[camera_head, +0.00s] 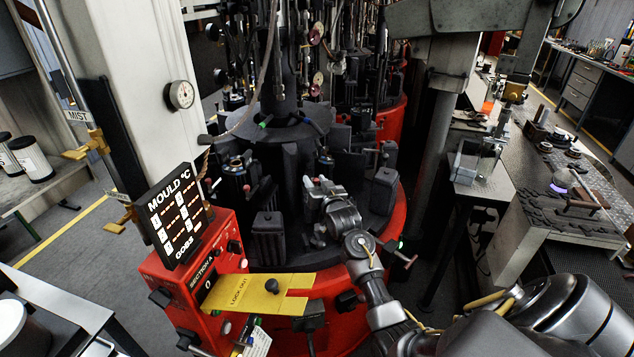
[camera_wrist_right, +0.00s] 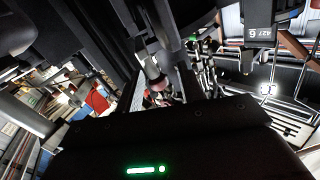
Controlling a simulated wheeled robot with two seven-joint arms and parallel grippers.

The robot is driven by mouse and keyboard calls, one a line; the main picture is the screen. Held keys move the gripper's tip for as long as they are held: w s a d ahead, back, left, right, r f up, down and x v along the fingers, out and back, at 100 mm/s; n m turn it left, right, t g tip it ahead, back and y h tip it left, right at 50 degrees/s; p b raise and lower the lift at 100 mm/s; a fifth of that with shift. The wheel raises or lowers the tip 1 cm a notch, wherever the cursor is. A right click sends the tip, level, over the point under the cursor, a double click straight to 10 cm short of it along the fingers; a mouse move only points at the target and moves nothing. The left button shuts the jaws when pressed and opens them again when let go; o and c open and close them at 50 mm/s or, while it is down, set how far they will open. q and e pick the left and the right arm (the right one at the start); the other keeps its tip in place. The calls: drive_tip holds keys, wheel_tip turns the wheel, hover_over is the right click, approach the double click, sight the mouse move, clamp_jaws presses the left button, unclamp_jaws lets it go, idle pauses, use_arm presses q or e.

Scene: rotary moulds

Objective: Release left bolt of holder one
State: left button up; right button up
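My right arm comes in from the lower right in the head view. My right gripper (camera_head: 316,184) reaches in among the dark mould holders on the round machine. Its fingertips are small and dark there, and I cannot tell whether they are open or shut. In the right wrist view a small red-tipped bolt or pin (camera_wrist_right: 158,82) shows just beyond the black gripper housing. I cannot tell whether the fingers touch it. A dark holder block (camera_head: 269,225) stands left of the gripper and another (camera_head: 384,187) stands right. Which one is holder one is not readable. My left gripper is not in view.
A red control box (camera_head: 205,290) with a mould temperature display (camera_head: 176,215) stands at the front left. A yellow lock-out plate (camera_head: 258,293) lies in front of the holders. A grey post (camera_head: 432,150) and a metal workbench (camera_head: 525,225) stand at the right.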

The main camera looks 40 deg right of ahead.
drive_tip(key=shift+s+f, duration=0.15)
drive_tip(key=shift+s, duration=0.05)
drive_tip(key=b+v, duration=0.3)
drive_tip(key=v, duration=0.7)
drive_tip(key=shift+s, duration=0.15)
drive_tip(key=shift+a, duration=0.15)
